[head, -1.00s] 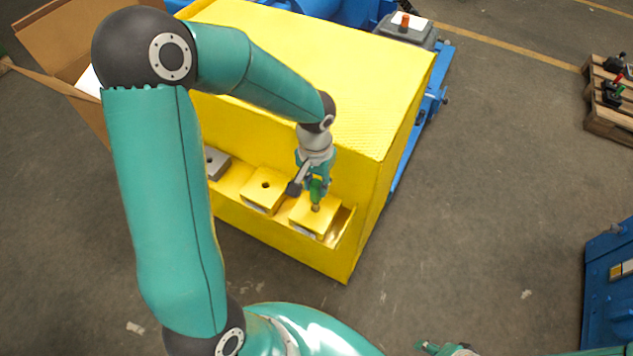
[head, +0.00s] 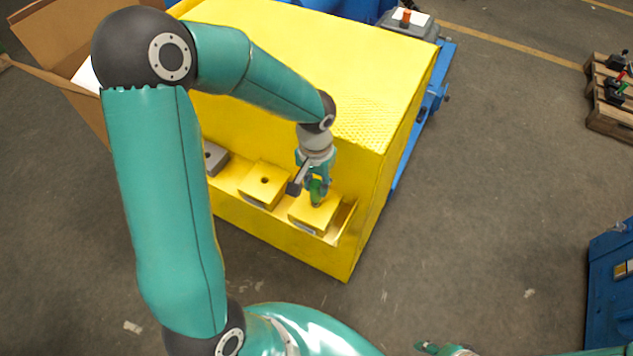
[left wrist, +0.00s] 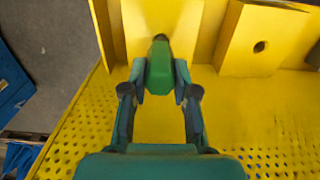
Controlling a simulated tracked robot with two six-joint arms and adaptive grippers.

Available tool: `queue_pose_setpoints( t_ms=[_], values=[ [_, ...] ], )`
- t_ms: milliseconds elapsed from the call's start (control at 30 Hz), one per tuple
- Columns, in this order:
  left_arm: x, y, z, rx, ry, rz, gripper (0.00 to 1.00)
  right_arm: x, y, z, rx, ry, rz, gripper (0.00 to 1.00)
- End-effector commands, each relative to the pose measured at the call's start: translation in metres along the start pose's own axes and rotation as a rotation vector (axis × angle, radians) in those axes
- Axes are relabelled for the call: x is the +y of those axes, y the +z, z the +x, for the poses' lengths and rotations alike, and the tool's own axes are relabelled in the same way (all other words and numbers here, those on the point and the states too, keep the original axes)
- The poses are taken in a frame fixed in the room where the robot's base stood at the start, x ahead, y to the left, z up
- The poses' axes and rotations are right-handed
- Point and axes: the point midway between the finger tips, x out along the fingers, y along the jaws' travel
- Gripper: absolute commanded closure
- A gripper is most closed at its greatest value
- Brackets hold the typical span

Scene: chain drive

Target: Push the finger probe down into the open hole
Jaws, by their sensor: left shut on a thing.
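The finger probe has a green handle (head: 317,191), and my left gripper (head: 316,184) is shut on it. The probe points down at the top of the rightmost yellow block (head: 303,214). Its lower end meets the block top, and no gap shows; the hole under it is hidden. In the left wrist view the green handle (left wrist: 160,68) sits between the fingers (left wrist: 159,88), with a dark tip against the yellow block (left wrist: 183,22). Part of my right gripper (head: 445,349) shows at the bottom edge, too cut off to read.
A second yellow block (head: 264,184) with an empty round hole stands to the left, and a grey block (head: 216,158) beyond it. The blocks stand on a ledge of the yellow housing (head: 290,60). An open cardboard box (head: 50,40) is at upper left.

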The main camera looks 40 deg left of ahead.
Motion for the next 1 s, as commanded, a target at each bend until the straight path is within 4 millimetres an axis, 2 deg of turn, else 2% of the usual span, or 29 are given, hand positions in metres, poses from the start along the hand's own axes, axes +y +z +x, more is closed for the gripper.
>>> queue_pose_setpoints(
  t_ms=[800,833,1000],
  values=[
    [0.000,0.000,0.021,0.001,0.000,0.000,1.00,0.007,0.000,0.020,0.000,0.000,0.000,0.60],
    [0.000,0.000,0.021,0.001,0.000,0.000,0.70,0.007,0.000,0.020,0.000,0.000,0.000,0.60],
    [0.000,0.000,0.020,0.001,0.000,0.000,0.43,0.007,0.000,0.019,0.000,0.000,0.000,0.60]
  ],
)
